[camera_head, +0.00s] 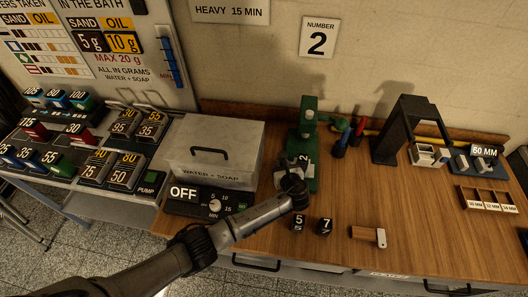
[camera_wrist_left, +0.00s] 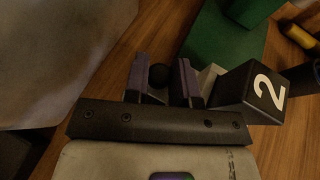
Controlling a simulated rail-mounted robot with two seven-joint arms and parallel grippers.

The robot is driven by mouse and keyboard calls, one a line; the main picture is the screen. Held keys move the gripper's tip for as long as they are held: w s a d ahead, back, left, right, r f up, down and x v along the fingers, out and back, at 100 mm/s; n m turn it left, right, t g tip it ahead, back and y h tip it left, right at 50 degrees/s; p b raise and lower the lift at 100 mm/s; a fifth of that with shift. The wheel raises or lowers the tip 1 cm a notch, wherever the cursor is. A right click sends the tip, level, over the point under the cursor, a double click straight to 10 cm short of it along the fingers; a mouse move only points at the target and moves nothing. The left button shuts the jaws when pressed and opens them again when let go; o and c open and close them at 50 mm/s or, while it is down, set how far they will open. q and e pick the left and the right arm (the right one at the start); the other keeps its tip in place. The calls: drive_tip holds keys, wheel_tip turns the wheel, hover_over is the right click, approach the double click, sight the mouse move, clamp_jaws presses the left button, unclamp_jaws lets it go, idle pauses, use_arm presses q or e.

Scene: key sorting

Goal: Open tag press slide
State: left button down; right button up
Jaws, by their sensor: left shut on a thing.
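The green tag press (camera_head: 309,125) stands on the wooden bench near its back. A black block marked 2 (camera_head: 304,159) sits at the press and also shows in the left wrist view (camera_wrist_left: 262,90). My left gripper (camera_head: 292,183) is low at the front left of the press. In the left wrist view its two fingers (camera_wrist_left: 162,80) are shut on a small dark round knob (camera_wrist_left: 160,75), beside the block marked 2. The slide itself is mostly hidden by my gripper. My right gripper is out of view.
Black blocks marked 5 (camera_head: 298,223) and 7 (camera_head: 324,226) stand in front of the press. A wood-and-white piece (camera_head: 369,235) lies to their right. A grey lidded bath (camera_head: 213,152) stands close on the left. A black frame (camera_head: 402,130) stands at the back right.

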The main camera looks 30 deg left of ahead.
use_arm(q)
drive_tip(key=shift+s+a, duration=0.1)
drive_tip(key=c, duration=1.2)
unclamp_jaws()
drive_tip(key=shift+c, duration=0.2)
drive_tip(key=b+v, duration=0.1)
drive_tip(key=v, duration=1.3)
drive_tip(key=shift+f, duration=0.2)
